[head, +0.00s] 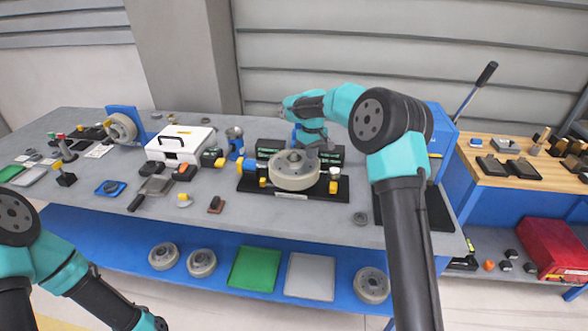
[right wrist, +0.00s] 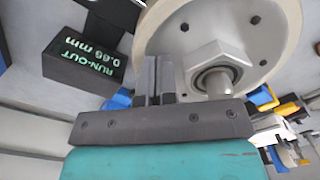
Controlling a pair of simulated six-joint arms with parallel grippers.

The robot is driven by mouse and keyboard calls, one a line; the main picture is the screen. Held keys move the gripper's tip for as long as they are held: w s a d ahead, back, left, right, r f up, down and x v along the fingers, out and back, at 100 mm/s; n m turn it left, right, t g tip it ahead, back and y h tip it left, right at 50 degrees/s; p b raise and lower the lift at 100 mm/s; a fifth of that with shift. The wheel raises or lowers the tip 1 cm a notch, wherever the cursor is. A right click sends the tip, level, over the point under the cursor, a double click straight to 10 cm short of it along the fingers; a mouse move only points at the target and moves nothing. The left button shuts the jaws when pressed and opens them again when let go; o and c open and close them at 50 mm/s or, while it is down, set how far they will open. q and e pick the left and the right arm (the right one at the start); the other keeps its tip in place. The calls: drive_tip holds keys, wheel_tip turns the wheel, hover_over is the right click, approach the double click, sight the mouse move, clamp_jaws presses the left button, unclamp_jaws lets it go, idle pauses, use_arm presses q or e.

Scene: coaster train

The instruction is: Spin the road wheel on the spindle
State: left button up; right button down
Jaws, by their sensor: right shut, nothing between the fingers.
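The road wheel (head: 292,178) is a pale grey disc lying flat on the spindle in a black base (head: 262,190) at the bench's middle. In the right wrist view the wheel (right wrist: 255,55) shows bolt holes and a hexagonal hub around the spindle end (right wrist: 213,82). My right gripper (head: 312,150) is over the far right part of the wheel. In the right wrist view its fingers (right wrist: 159,75) are together and empty, beside the hub; I cannot tell whether they touch the wheel. My left arm is at the lower left, its gripper out of view.
A black run-out display (right wrist: 88,52) seems to read 0.66 mm. Yellow-tipped parts (head: 334,180) flank the wheel. A white case (head: 178,148) and small tools stand to the left. More wheels (head: 164,256) lie on the lower shelf. The bench front (head: 290,212) is mostly clear.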

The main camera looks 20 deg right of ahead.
drive_tip(key=shift+r, duration=2.55)
